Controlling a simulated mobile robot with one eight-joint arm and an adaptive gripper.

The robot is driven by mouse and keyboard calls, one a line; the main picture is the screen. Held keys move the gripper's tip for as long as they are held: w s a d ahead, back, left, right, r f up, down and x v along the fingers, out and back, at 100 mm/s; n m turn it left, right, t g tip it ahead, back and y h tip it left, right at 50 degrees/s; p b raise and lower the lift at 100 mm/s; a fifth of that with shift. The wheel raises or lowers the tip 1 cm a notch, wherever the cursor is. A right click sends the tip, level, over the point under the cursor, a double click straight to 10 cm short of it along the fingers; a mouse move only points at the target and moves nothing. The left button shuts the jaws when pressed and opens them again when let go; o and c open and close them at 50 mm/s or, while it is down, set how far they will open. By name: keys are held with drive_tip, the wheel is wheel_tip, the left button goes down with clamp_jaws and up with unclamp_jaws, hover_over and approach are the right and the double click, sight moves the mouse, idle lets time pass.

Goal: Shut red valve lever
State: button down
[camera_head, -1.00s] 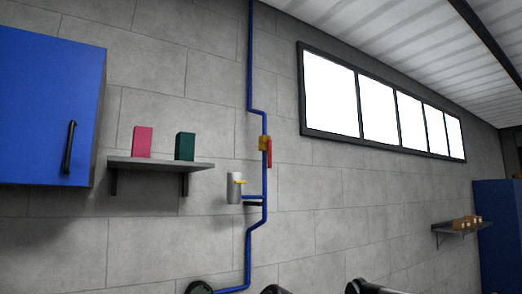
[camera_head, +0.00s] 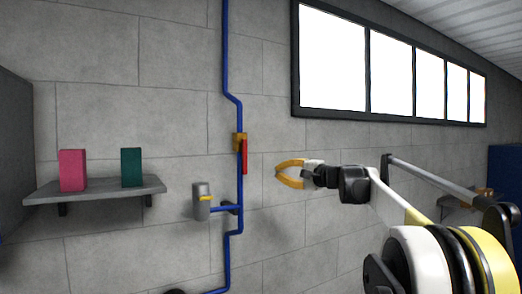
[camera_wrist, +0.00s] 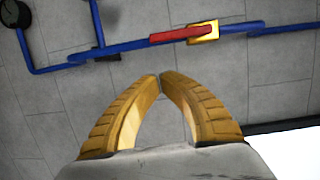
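The red valve lever (camera_head: 244,157) hangs down from a yellow valve body (camera_head: 239,141) on the blue wall pipe (camera_head: 232,188), lying along the pipe. In the wrist view the red lever (camera_wrist: 174,36) runs along the pipe to the left of the yellow valve body (camera_wrist: 204,32). My gripper (camera_head: 278,174) is to the right of the lever in the head view, apart from it. In the wrist view its yellow fingers (camera_wrist: 160,76) curve together with the tips meeting and nothing between them. The lever lies beyond the tips.
A grey cylinder with a yellow band (camera_head: 201,201) stands left of the pipe on a side branch. A shelf (camera_head: 100,190) holds a pink box (camera_head: 73,170) and a green box (camera_head: 131,167). A dark round gauge (camera_wrist: 15,13) shows at the wrist view's corner. Wall around the lever is clear.

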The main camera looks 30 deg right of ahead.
sight(244, 156)
drive_tip(key=shift+w+d+r+t, duration=0.2)
drive_tip(key=shift+d+r+t, duration=0.1)
drive_tip(key=shift+d+r, duration=0.55)
drive_tip(key=w+a+p, duration=0.4)
drive_tip(key=w+a, duration=0.3)
drive_tip(key=w, duration=0.2)
drive_tip(key=shift+w+m, duration=0.2)
drive_tip(key=shift+m, duration=0.1)
drive_tip(key=shift+f, duration=0.15)
